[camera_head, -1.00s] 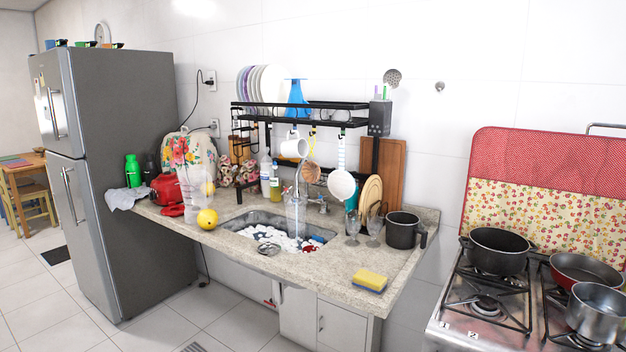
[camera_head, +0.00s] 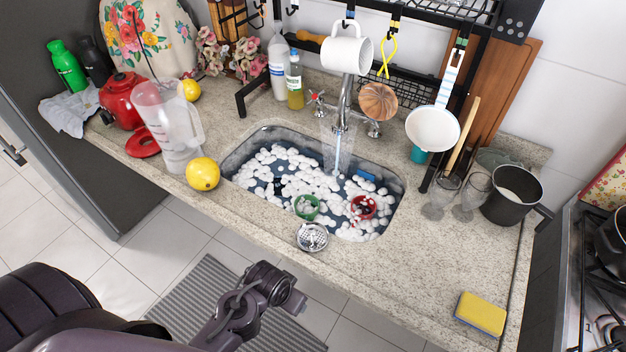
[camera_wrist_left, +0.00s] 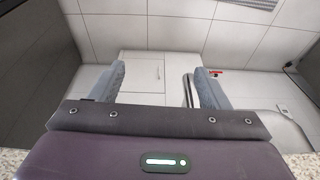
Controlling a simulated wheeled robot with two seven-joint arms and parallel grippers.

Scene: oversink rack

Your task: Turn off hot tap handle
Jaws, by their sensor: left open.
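The tap (camera_head: 343,108) stands behind the sink with water running from it into the basin. Its handle with red on it (camera_head: 317,99) is on the left of the spout, and the other metal handle (camera_head: 373,128) is on the right. My left arm reaches in low from the left in the head view, its end (camera_head: 284,296) in front of the counter, well away from the tap. In the left wrist view my left gripper (camera_wrist_left: 158,85) has its fingers apart with nothing between them. My right gripper is not in view.
The sink (camera_head: 240,151) holds foamy water, a green cup (camera_head: 306,207) and a red cup (camera_head: 363,207). A white mug (camera_head: 347,54) hangs close above the tap.

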